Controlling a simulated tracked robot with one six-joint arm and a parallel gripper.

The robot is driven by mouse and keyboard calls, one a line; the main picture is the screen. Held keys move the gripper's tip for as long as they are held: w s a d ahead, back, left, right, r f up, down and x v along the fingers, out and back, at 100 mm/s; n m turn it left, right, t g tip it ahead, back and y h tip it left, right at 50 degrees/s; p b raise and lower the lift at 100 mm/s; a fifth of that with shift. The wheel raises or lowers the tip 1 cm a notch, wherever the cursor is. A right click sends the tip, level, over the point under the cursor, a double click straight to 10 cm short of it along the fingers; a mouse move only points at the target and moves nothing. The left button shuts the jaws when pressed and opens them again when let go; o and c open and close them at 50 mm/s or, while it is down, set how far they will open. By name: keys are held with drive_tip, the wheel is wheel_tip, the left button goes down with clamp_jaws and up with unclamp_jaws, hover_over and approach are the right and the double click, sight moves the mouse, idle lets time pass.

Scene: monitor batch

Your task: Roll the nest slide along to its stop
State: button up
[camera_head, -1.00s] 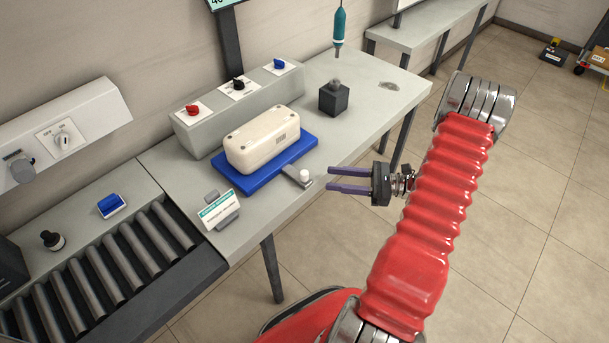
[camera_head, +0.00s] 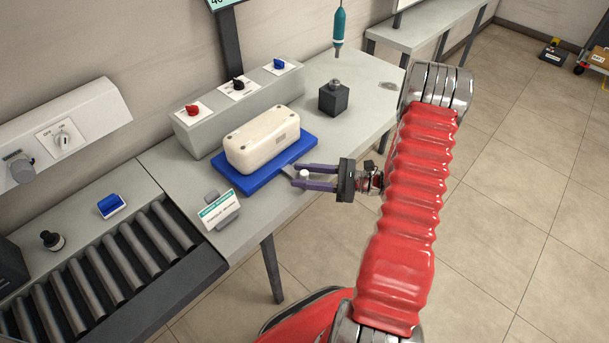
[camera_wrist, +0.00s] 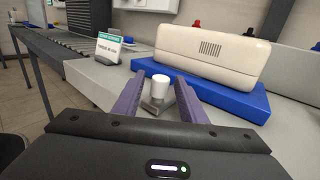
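The nest slide is a blue plate (camera_head: 250,178) on the grey bench, with a cream housing (camera_head: 262,140) lying on it. A small white knob (camera_head: 304,174) stands on a grey tab at the plate's near right edge. My gripper (camera_head: 296,175) has its purple fingers on either side of the knob. In the wrist view the knob (camera_wrist: 160,88) stands between the open fingers, with a gap to be seen on at least one side. The grey tab (camera_wrist: 158,105) shows below it. The slide's stop cannot be made out.
A small sign (camera_head: 219,211) stands on the bench left of the knob. Behind the housing is a grey switch box (camera_head: 225,108) with red, black and blue knobs. A dark block (camera_head: 333,98) stands to the right, under a hanging teal driver (camera_head: 339,30). A roller conveyor (camera_head: 105,270) lies left.

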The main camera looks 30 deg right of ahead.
drive_tip(key=shift+c, duration=0.4)
clamp_jaws()
